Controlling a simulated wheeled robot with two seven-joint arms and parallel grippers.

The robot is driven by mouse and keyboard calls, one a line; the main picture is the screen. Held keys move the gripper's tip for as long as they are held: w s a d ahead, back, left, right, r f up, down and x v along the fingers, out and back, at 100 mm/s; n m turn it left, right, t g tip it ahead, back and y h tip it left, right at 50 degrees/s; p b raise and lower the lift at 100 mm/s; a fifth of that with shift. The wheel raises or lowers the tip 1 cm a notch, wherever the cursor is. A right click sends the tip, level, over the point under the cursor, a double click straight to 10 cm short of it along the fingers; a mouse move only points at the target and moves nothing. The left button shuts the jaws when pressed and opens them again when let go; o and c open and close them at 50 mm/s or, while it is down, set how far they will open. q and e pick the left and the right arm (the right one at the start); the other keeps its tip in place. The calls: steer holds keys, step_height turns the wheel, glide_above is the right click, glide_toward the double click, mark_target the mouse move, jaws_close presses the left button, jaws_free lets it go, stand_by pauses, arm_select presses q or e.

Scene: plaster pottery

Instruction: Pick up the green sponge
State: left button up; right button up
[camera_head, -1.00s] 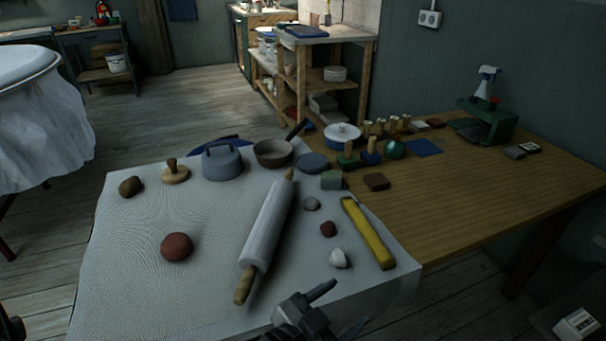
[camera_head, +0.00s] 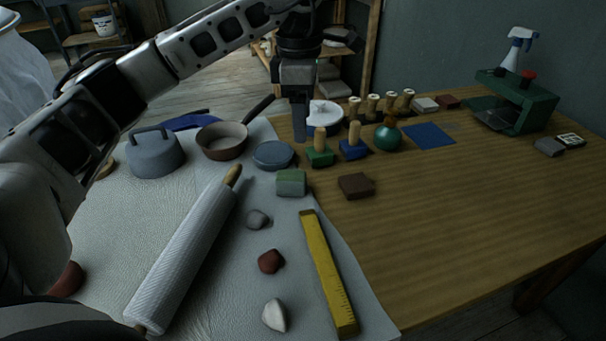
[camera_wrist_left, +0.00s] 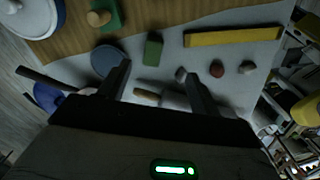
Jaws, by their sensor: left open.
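The green sponge (camera_head: 291,182) is a small block with a grey-green top. It lies at the edge of the white cloth, in front of the round blue-grey disc. It also shows in the left wrist view (camera_wrist_left: 153,50), ahead of the fingers and near the middle. My left gripper (camera_head: 300,132) points down above the far part of the table, behind the sponge in the head view. Its fingers (camera_wrist_left: 156,70) are apart with nothing held between them, and the sponge is clear of them. My right gripper is not seen.
A yellow ruler (camera_head: 328,272), a brown block (camera_head: 356,186) and several stones lie near the sponge. The rolling pin (camera_head: 185,255) is left of it. Stamps with wooden handles (camera_head: 353,140) and a brown pan (camera_head: 222,141) stand behind. The wooden table at right is mostly clear.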

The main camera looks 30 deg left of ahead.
mark_target(295, 175)
arm_select(q)
steer(key=f, duration=0.5)
steer(key=a+f+b, duration=0.1)
steer(key=f, duration=0.9)
steer(key=shift+a+f, duration=0.1)
steer(key=shift+a, duration=0.2)
steer(key=c, duration=1.1)
steer(key=shift+r, duration=0.35)
step_height(295, 175, up, 2)
steer(key=shift+r, duration=0.1)
steer(key=s+d+r, duration=0.1)
steer(key=s+r, duration=0.2)
steer(key=s, duration=0.1)
steer(key=s+d+r, duration=0.1)
steer(key=s+r, duration=0.2)
steer(key=s, duration=0.2)
steer(key=s+d+r, duration=0.1)
steer(key=s+r, duration=0.3)
steer(key=shift+s+d+r+p, duration=0.1)
steer(key=shift+s+p, duration=0.2)
steer(key=shift+s, duration=0.05)
